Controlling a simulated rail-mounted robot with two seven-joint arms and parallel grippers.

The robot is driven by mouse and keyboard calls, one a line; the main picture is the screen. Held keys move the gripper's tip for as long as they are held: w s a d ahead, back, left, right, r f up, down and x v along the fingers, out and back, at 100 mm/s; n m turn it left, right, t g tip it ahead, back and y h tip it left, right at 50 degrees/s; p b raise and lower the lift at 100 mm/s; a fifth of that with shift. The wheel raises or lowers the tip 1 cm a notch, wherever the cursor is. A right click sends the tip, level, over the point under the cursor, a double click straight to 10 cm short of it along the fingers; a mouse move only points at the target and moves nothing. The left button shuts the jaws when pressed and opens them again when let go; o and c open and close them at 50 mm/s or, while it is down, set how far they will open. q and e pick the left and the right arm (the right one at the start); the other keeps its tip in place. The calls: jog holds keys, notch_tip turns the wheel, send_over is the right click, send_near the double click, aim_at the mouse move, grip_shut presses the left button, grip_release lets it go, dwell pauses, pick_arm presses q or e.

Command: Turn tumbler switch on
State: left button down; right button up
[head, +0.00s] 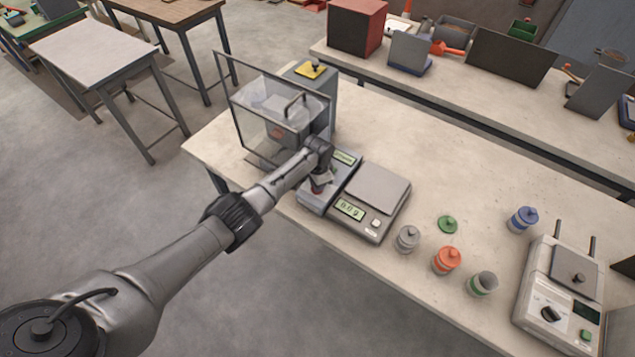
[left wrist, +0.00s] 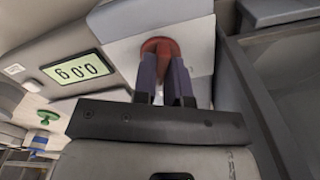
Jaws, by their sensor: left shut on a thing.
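I cannot tell which way the lever is tilted. My right gripper is not in view.
A clear hinged guard (head: 250,110) stands on the machine beside my arm. A scale (head: 377,187) reading 0.0 g sits right next to the machine. Several small jars, including an orange one (head: 447,260), and a white device (head: 560,300) stand further right. The table behind the scale is clear.

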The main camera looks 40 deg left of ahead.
pick_arm(q)
jog(key=shift+m, duration=0.4)
jog(key=c, duration=1.2)
grip_release()
jog(key=shift+o, duration=0.2)
jog(key=shift+r, duration=0.1)
notch_tip(320, 180, up, 14)
jog(key=p, duration=0.1)
jog(key=shift+p, duration=0.35)
jog(key=shift+f, duration=0.2)
jog(key=shift+d+f, duration=0.1)
